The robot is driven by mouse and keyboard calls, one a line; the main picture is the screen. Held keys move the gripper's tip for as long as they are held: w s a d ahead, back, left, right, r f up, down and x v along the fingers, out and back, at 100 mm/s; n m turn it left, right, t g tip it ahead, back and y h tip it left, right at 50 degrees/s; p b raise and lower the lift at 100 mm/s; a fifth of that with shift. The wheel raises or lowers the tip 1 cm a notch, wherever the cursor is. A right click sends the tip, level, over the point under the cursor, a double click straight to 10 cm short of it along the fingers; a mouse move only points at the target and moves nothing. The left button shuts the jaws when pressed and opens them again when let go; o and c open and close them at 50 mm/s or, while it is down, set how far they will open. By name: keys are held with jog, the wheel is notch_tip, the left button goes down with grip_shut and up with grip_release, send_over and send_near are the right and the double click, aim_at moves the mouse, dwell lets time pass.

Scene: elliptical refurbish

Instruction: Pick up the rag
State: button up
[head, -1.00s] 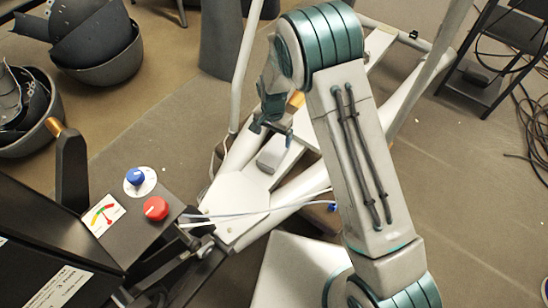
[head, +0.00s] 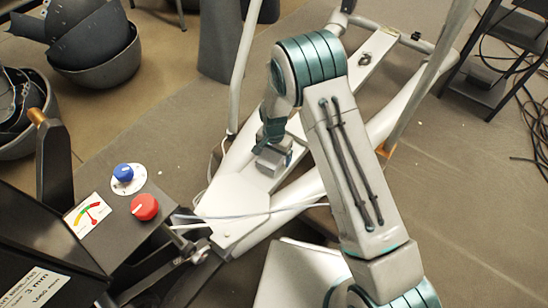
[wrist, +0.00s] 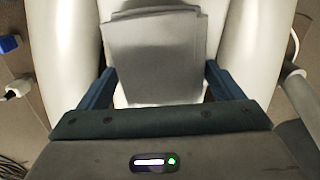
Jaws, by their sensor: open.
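The rag (wrist: 155,45) looks like a grey folded cloth lying on the white frame of the exercise machine. It also shows in the head view (head: 268,163), partly covered by my gripper. My gripper (wrist: 162,76) is open, with its two dark blue fingers apart on either side of the rag's near part in the wrist view. In the head view my gripper (head: 274,142) is just above the rag. I cannot tell whether the fingers touch it.
White frame tubes (head: 296,190) run around the rag. A black control box (head: 105,215) with a blue knob (head: 123,172) and a red knob (head: 145,207) is at left. Thin white cables (head: 255,212) cross the frame. Grey bowls (head: 98,55) stand at upper left; a dark stand (head: 505,50) is at upper right.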

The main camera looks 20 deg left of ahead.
jog(key=shift+r, duration=0.1)
jog(key=c, duration=1.1)
jog(key=shift+o, duration=0.2)
jog(key=shift+r+p, duration=0.35)
jog(key=shift+r, duration=0.25)
jog(key=r, duration=0.1)
jog(key=r+p, duration=0.2)
jog(key=shift+w+r, duration=0.35)
jog(key=shift+r, duration=0.05)
jog(key=w+d+r+p, duration=0.2)
jog(key=w+r, duration=0.4)
jog(key=w, duration=0.4)
jog(key=shift+w+d+p, duration=0.2)
jog(key=shift+w+p, duration=0.2)
jog(key=shift+p, duration=0.15)
